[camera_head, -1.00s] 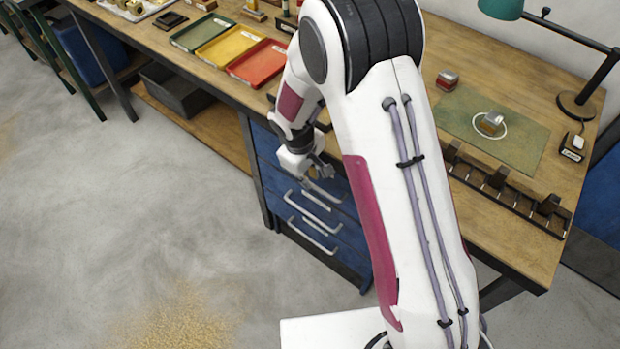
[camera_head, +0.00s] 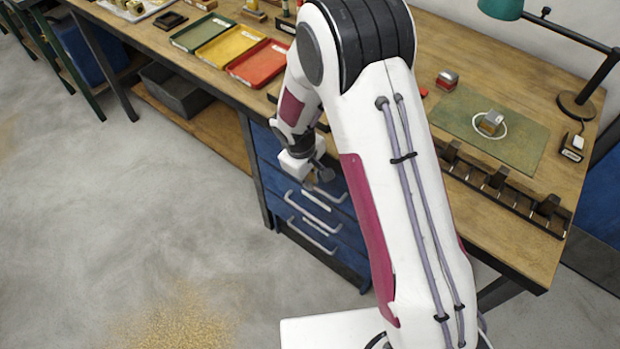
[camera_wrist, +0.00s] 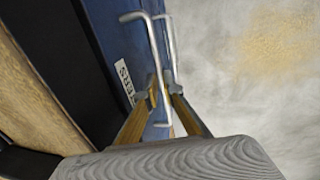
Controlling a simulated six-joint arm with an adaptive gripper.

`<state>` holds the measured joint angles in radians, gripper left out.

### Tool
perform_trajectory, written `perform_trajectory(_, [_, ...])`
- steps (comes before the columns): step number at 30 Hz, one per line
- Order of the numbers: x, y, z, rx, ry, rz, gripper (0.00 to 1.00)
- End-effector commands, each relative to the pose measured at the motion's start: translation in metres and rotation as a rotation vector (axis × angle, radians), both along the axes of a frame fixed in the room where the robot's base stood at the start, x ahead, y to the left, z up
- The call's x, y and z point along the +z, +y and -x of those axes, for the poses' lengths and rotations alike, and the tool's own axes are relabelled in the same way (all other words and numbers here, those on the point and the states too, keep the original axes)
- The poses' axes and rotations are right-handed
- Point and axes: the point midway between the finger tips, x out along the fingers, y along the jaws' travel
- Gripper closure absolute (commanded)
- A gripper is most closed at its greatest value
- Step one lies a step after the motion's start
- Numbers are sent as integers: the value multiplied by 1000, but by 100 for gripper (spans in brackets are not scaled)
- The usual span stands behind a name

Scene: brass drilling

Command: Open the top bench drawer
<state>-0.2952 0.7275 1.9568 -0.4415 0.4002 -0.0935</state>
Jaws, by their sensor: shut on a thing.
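The blue bench drawer unit (camera_head: 352,240) stands under the workbench, with several drawers, each with a pale bar handle. My gripper (camera_head: 321,177) is at the top drawer's handle (camera_head: 333,196). In the wrist view my gripper (camera_wrist: 164,92) has a finger on each side of the nearer handle bar (camera_wrist: 154,50) and is shut on it. The top drawer's blue front (camera_wrist: 112,35) shows beside the bar, with a partly hidden white label. I see no clear gap showing the drawer pulled out; my arm hides part of its front.
Lower handles (camera_head: 314,208) stick out just below my gripper. The wooden benchtop (camera_head: 480,60) overhangs the drawers, with green, yellow and red trays (camera_head: 258,63) near its front edge.

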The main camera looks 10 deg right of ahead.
Motion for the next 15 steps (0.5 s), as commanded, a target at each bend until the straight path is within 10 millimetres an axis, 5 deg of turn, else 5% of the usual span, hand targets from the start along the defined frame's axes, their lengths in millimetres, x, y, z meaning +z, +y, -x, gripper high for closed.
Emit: perform_trajectory(15, [-1, 40, 41, 6, 4, 0, 100])
